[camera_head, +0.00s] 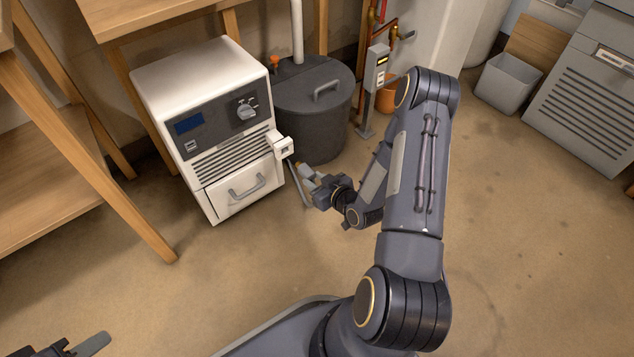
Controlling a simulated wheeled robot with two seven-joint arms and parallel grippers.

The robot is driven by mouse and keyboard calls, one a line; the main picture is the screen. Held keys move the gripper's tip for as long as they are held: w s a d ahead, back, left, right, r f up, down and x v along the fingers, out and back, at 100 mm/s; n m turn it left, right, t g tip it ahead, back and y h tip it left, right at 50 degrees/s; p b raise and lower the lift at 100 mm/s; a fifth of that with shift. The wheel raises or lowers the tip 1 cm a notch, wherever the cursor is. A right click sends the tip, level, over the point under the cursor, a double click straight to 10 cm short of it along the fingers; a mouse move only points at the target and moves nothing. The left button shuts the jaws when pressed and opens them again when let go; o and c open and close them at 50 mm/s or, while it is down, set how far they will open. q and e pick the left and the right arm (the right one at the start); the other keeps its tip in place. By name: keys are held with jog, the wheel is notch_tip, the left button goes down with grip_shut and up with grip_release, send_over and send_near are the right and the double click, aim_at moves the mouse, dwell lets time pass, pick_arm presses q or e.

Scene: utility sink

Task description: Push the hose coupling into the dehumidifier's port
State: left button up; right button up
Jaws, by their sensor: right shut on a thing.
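The dehumidifier (212,182) is a white box with a dark control panel and a louvred front, standing left of centre. A small white block with a dark opening, which looks like its port (285,147), sticks out at its right front edge. My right gripper (308,181) is low, just right of and below this block, shut on the hose coupling, which is mostly hidden by the fingers. A thin grey hose (297,188) hangs beside the fingers. I cannot tell whether the coupling touches the port. My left gripper (82,346) shows only partly at the bottom left corner.
A dark lidded round tank (318,112) stands behind the port, with a grey box on a post (376,70) and red pipes beside it. Wooden shelving (60,190) is at left. A grey bin (508,82) and louvred cabinet (590,95) stand at right. The floor at right is clear.

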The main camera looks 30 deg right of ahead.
aim_at(303, 165)
jog(key=shift+w+a+b, duration=0.2)
jog(key=shift+w+b, duration=0.25)
jog(key=shift+w, duration=2.15)
jog(key=shift+b, duration=0.75)
jog(key=shift+w+a+r+b, duration=0.15)
jog(key=shift+w+b, duration=0.3)
jog(key=shift+w, duration=1.15)
jog(key=o, duration=1.1)
jog(key=shift+c, duration=0.2)
